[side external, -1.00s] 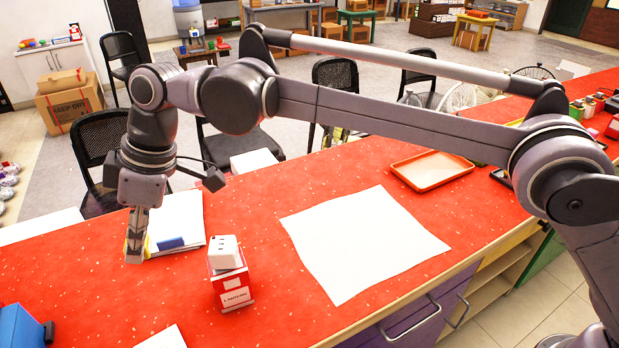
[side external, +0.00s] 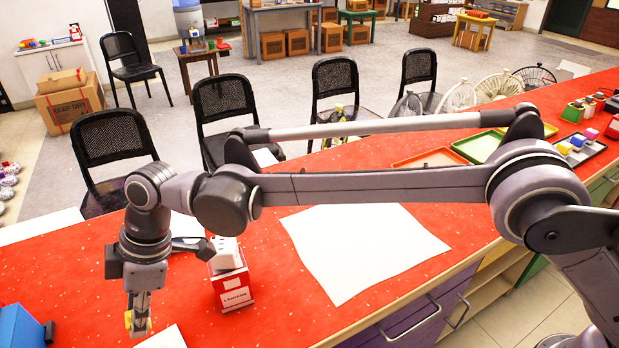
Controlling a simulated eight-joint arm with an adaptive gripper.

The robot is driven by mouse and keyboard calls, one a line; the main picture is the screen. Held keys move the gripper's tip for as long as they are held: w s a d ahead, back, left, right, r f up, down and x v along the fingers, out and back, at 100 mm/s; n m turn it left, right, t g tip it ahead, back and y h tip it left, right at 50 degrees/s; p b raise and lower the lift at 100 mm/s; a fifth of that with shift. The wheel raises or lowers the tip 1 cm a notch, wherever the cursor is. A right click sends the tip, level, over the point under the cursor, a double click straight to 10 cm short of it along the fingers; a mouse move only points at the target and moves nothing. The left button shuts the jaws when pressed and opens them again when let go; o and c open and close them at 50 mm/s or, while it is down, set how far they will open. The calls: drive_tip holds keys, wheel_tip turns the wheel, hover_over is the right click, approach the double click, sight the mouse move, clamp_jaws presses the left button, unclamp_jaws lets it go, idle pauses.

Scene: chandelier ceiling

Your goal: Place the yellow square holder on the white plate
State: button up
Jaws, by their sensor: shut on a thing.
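My gripper (side external: 139,320) is at the lower left, low over the red counter and pointing down. It is shut on a small yellow piece, the yellow square holder (side external: 128,320), which is mostly covered by the fingers. A flat white piece (side external: 166,339) lies just right of the gripper, cut off by the bottom edge. A large flat white square (side external: 365,250) lies in the middle of the counter. I cannot tell which of these is the white plate. Whether the holder touches the counter is unclear.
A red box (side external: 231,288) with a white cube (side external: 227,254) on top stands right of my gripper. A blue object (side external: 20,328) is at the left edge. An orange tray (side external: 432,157) and a green tray (side external: 478,146) lie farther back. Bare counter (side external: 60,270) lies left of the gripper.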

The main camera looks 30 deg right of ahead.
wheel_tip(320, 180, down, 10)
drive_tip(key=shift+f, duration=0.15)
idle(0.4)
drive_tip(key=shift+f, duration=0.1)
drive_tip(key=o, duration=1)
drive_tip(key=v, duration=1.2)
